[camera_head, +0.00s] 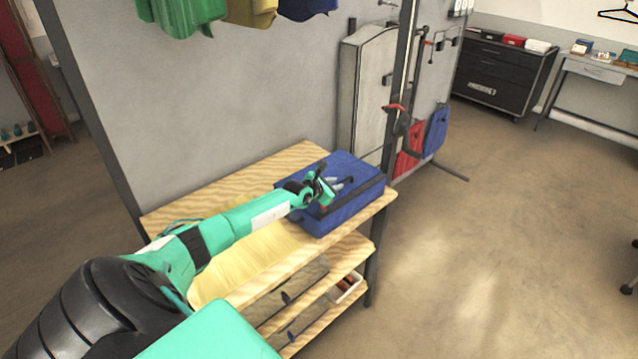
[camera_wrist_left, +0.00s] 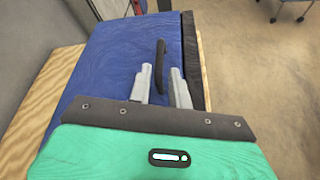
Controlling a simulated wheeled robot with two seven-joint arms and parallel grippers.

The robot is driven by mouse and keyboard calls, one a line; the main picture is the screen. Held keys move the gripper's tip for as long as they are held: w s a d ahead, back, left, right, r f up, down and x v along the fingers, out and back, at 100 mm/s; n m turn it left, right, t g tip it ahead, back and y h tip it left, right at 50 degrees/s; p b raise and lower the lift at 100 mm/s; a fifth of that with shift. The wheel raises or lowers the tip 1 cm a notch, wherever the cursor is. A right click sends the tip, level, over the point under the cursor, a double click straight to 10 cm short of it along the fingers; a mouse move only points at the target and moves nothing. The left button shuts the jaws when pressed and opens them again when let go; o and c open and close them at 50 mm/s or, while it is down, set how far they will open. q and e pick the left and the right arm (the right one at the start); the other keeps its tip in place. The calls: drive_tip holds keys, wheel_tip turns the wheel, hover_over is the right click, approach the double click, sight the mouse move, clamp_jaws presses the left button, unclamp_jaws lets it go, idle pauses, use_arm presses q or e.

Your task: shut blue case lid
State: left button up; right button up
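The blue case (camera_head: 340,212) lies on the wooden table at its right end. Its blue top looks flat and down, with a dark strip along the right edge; whether it is fully shut I cannot tell. In the left wrist view the blue top (camera_wrist_left: 110,70) carries a black handle (camera_wrist_left: 161,60). My left gripper (camera_head: 334,184) is over the case top. In the left wrist view its two grey fingers (camera_wrist_left: 162,72) stand apart on either side of the handle, with gaps showing. My right gripper is out of view.
The wooden table (camera_head: 185,213) has a yellow cloth (camera_head: 240,262) on it and shelves below. A grey wall stands behind it. A grey cabinet (camera_head: 366,90) and red and blue bags (camera_head: 436,130) are behind the case.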

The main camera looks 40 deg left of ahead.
use_arm(q)
drive_tip(key=v, duration=0.6)
drive_tip(key=shift+p, duration=0.35)
drive_tip(key=shift+v, duration=1.3)
